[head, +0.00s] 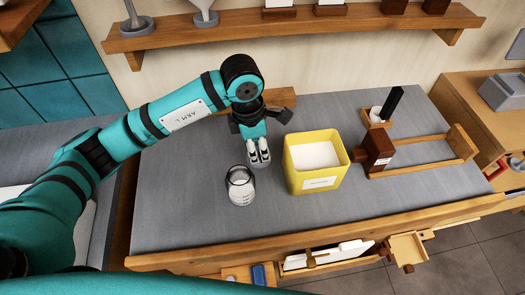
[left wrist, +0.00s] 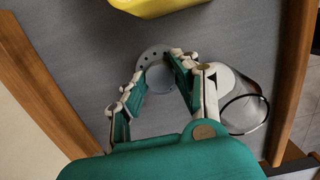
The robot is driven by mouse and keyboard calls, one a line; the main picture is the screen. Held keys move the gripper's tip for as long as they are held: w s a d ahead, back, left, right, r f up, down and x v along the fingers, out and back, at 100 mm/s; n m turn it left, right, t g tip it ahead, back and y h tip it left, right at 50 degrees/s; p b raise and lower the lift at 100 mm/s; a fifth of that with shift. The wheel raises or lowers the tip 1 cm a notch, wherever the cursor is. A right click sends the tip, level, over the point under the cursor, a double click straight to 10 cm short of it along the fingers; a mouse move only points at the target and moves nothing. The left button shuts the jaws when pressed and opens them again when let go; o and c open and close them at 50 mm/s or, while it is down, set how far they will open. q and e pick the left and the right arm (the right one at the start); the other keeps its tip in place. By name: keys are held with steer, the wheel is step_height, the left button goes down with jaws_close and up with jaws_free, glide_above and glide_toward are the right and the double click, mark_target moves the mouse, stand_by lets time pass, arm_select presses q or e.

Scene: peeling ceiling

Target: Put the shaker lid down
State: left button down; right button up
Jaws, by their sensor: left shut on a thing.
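My left gripper (head: 259,156) points down over the grey counter and is shut on the shaker lid (head: 260,165). The lid is small, round and grey. In the left wrist view the lid (left wrist: 153,54) is a pale disc with holes, between the fingertips and partly hidden by them. I cannot tell whether it touches the counter. The clear glass shaker (head: 240,188) stands upright on the counter, open at the top, just in front and left of the lid. It also shows beside the right finger in the left wrist view (left wrist: 245,105). My right gripper is out of view.
A yellow bin (head: 328,181) with a white label stands close right of the gripper. Further right is a wooden holder (head: 376,152) with a frame. A wooden shelf (head: 290,29) runs above the back. The counter (head: 180,205) is clear on the left.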

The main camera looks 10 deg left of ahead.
mark_target(258, 150)
arm_select(q)
step_height(258, 150, down, 4)
steer(key=shift+w+d+r+p, duration=0.1)
steer(key=shift+p, duration=0.45)
steer(key=shift+f+b, duration=0.25)
steer(key=shift+b, duration=0.05)
steer(key=c, duration=1)
jaws_free()
steer(key=shift+r, duration=0.3)
steer(key=r+b, duration=0.1)
steer(key=r, duration=0.2)
steer(key=a+r+b, duration=0.1)
steer(key=r, duration=0.3)
steer(key=r+b, duration=0.1)
steer(key=r, duration=0.2)
steer(key=shift+a+r, duration=0.15)
steer(key=shift+r, duration=0.05)
steer(key=shift+s+r, duration=0.25)
steer(key=shift+r, duration=0.4)
arm_select(e)
steer(key=w+f, duration=0.1)
steer(key=w+d+f, duration=0.1)
steer(key=shift+w+d+f, duration=0.15)
steer(key=shift+w, duration=0.25)
